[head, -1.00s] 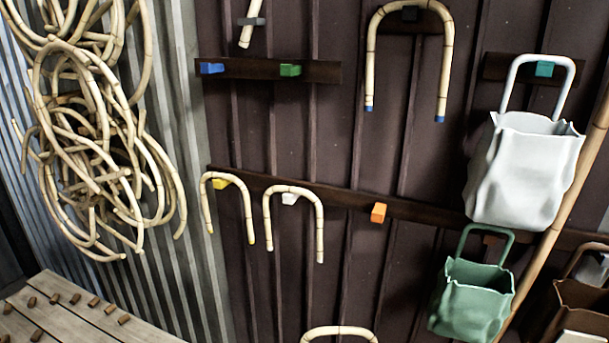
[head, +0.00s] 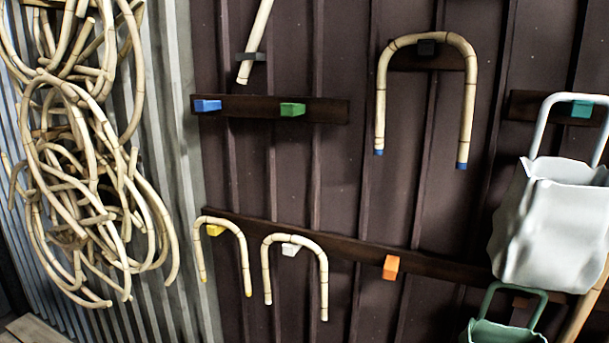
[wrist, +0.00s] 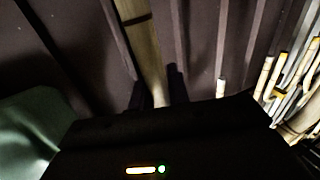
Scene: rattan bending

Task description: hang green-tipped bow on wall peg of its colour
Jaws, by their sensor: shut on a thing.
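The green peg (head: 292,110) sticks out of the upper dark board, right of the blue peg (head: 208,105); nothing hangs on either. My gripper (wrist: 158,97) shows only in the wrist view and is shut on a pale rattan bow (wrist: 143,45). Only one straight length of it shows, running up from between the fingers. Its tips are out of sight, so I cannot see their colour. In the head view neither my gripper nor the held bow shows.
A yellow-tipped bow (head: 243,255) and a white-tipped bow (head: 323,275) hang on the lower board; its orange peg (head: 391,267) is bare. A large blue-tipped bow (head: 468,95) hangs upper right. White bag (head: 550,220), green bag (head: 500,332) and rattan bundle (head: 85,160) flank them.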

